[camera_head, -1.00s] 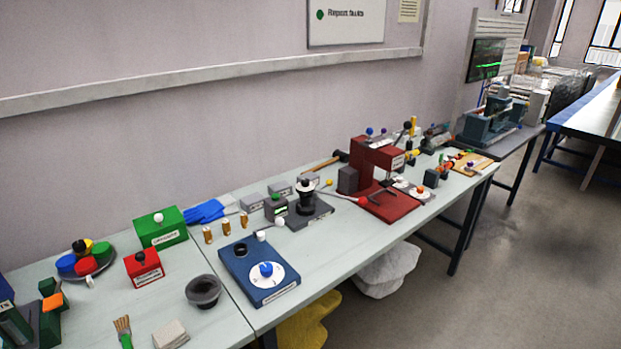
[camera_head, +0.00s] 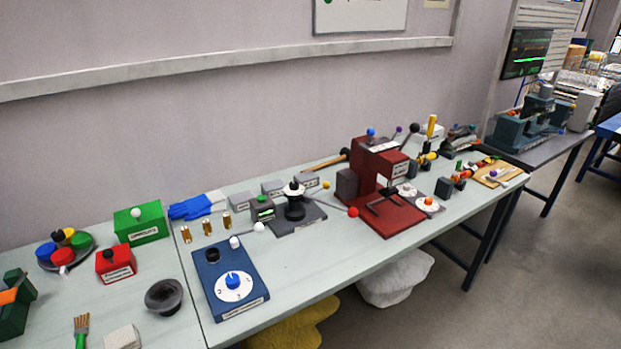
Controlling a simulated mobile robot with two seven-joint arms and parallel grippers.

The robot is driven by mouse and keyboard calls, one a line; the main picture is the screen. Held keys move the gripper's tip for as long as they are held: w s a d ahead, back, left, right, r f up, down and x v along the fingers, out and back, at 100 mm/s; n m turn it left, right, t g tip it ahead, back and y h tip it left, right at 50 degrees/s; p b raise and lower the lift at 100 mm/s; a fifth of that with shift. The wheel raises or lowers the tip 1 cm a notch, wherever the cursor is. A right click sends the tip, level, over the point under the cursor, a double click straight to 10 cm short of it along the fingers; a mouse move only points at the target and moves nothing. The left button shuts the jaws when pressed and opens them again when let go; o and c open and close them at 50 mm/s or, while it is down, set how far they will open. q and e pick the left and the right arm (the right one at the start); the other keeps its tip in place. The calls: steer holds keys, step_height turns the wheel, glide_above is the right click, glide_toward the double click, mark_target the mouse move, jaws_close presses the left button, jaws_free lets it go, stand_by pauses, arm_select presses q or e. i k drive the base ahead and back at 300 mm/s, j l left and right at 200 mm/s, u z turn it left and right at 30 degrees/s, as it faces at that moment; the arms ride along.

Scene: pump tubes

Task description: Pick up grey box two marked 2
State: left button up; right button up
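Three small grey boxes stand in a row on the workbench in the head view, behind the black-knobbed device. The left grey box (camera_head: 240,201) is beside the blue gloves. The middle grey box (camera_head: 272,188) is behind the small dark box with a green label. The right grey box (camera_head: 305,180) is partly behind the black knob device. Their marks are too small to read, so I cannot tell which one is marked 2. Neither of my grippers shows in the view.
Near the grey boxes are a black knob device (camera_head: 294,205), a small green-labelled box (camera_head: 262,208), blue gloves (camera_head: 192,206) and several brass cylinders (camera_head: 207,228). A blue dial panel (camera_head: 210,288) and a red press (camera_head: 378,190) stand nearby. The bench's front middle is clear.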

mark_target(309, 180)
steer(key=i+l, duration=0.15)
steer(key=l, duration=0.15)
steer(key=i+l+u, duration=0.15)
steer(key=l, duration=0.2)
steer(key=i+l, duration=0.1)
steer(key=l, duration=0.2)
steer(key=i+l+u, duration=0.1)
steer(key=l, duration=0.25)
steer(key=i+l+u, duration=0.1)
steer(key=l, duration=0.25)
